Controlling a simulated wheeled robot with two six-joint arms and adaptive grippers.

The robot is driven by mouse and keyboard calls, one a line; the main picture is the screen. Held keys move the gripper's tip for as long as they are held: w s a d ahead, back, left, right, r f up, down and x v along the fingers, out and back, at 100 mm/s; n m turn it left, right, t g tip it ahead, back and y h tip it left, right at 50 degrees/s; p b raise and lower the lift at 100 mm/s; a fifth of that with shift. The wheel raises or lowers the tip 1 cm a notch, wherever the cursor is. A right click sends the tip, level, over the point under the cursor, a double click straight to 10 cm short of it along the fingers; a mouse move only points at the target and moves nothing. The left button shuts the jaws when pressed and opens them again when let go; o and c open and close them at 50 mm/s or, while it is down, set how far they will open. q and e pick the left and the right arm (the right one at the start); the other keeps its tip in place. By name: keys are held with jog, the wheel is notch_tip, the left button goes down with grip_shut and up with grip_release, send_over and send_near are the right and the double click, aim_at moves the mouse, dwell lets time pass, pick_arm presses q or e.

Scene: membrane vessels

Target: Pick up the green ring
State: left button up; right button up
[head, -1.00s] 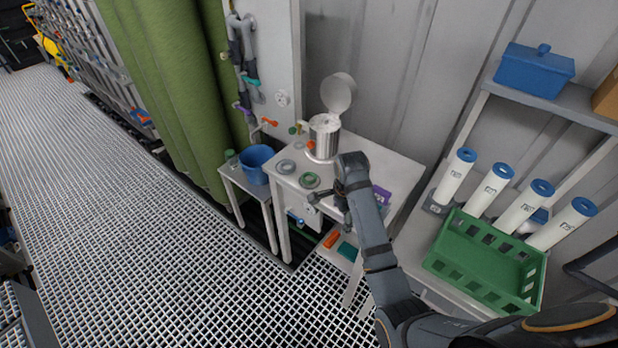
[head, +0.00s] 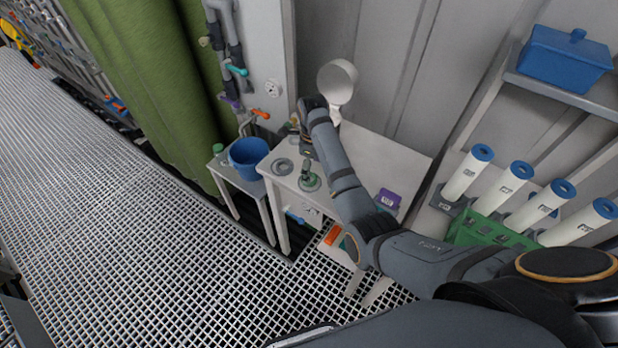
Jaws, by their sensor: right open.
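The green ring (head: 310,182) lies flat on the white table (head: 377,155), near its front left part. My right gripper (head: 307,170) is open and points down just over the ring. Its fingers overlap the ring in the picture, and I cannot tell whether they touch it. Part of the ring is hidden behind the fingers. My left gripper is not in view.
A grey ring (head: 282,167) lies left of the green one. The metal vessel is mostly hidden behind my right arm; its open lid (head: 337,83) shows. A blue bucket (head: 247,158) stands left, and a purple item (head: 388,199) lies on the table's right.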

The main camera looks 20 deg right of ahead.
jog(key=shift+w+a+f+p, duration=0.1)
jog(key=shift+w+f+p, duration=0.05)
jog(key=shift+w+f, duration=0.3)
jog(key=shift+w+f+p, duration=0.15)
jog(key=shift+w+f, duration=0.1)
jog(key=shift+f, duration=0.3)
notch_tip(320, 180, down, 2)
jog(key=shift+w+a+f, duration=0.1)
jog(key=shift+a+f, duration=0.05)
jog(key=shift+w+f, duration=0.1)
jog(key=shift+f, duration=0.65)
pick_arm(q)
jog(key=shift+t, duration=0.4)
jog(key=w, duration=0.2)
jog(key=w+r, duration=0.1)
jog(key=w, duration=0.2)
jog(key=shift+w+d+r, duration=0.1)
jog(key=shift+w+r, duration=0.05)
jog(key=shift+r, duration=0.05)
pick_arm(e)
jog(key=c, duration=0.9)
